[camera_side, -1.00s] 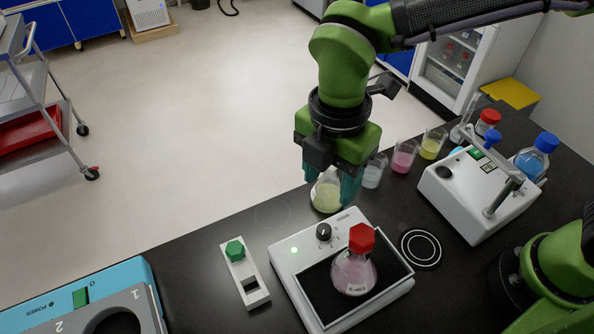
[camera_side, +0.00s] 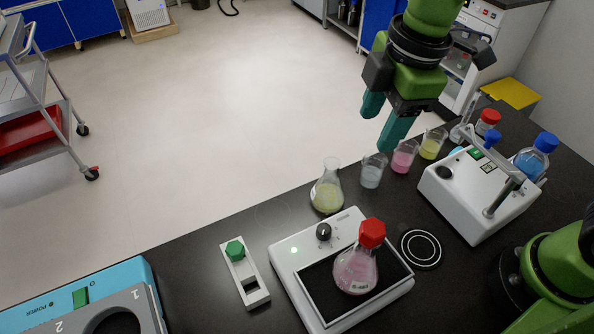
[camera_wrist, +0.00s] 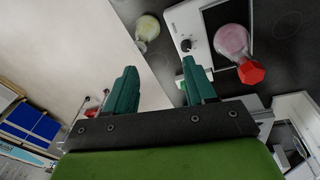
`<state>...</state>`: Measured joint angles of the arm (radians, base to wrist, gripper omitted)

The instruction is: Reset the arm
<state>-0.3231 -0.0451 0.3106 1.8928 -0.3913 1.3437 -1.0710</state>
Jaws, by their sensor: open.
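My gripper (camera_side: 385,122) hangs in the air above the back of the black bench, near the beakers, with its teal fingers apart and nothing between them. In the wrist view my gripper (camera_wrist: 160,82) also shows two spread, empty fingers. A flask of yellow liquid (camera_side: 326,193) stands open on the bench behind the white shaker, below and left of my gripper. A pink flask with a red cap (camera_side: 356,268) stands on the shaker's dark platform (camera_side: 325,297). Both flasks show in the wrist view, the yellow one (camera_wrist: 147,28) and the pink one (camera_wrist: 232,40).
Beakers with clear (camera_side: 372,174), pink (camera_side: 403,158) and yellow (camera_side: 431,147) liquid stand in a row below my gripper. A white device with an arm (camera_side: 470,200), a blue-capped bottle (camera_side: 533,160) and a green-knobbed switch (camera_side: 243,270) are also on the bench. Open floor lies left.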

